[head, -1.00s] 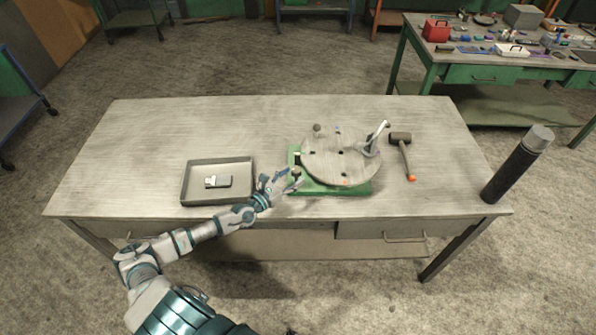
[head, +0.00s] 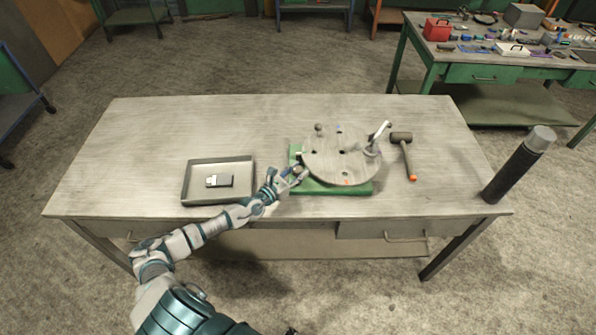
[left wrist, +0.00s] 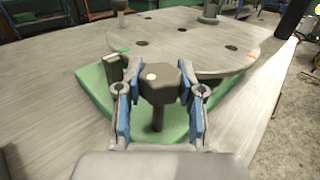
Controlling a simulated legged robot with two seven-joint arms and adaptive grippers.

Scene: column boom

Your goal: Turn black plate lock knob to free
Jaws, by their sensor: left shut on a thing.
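The lock knob (left wrist: 158,83) is dark, with a faceted head, a pale dot on it and a stem below. It stands over the green base (left wrist: 92,78) beside the round grey plate (left wrist: 185,40). My left gripper (left wrist: 160,100) has its blue-padded fingers on both sides of the knob and is shut on it. In the head view my left gripper (head: 292,178) is at the left front corner of the green base (head: 330,188), and its fingers partly hide the knob. The round plate (head: 340,155) lies on the base. My right gripper is not in view.
A grey tray (head: 187,185) with a small metal block (head: 220,181) stands left of the base. A mallet (head: 402,150) lies to the right. The table's left part is clear.

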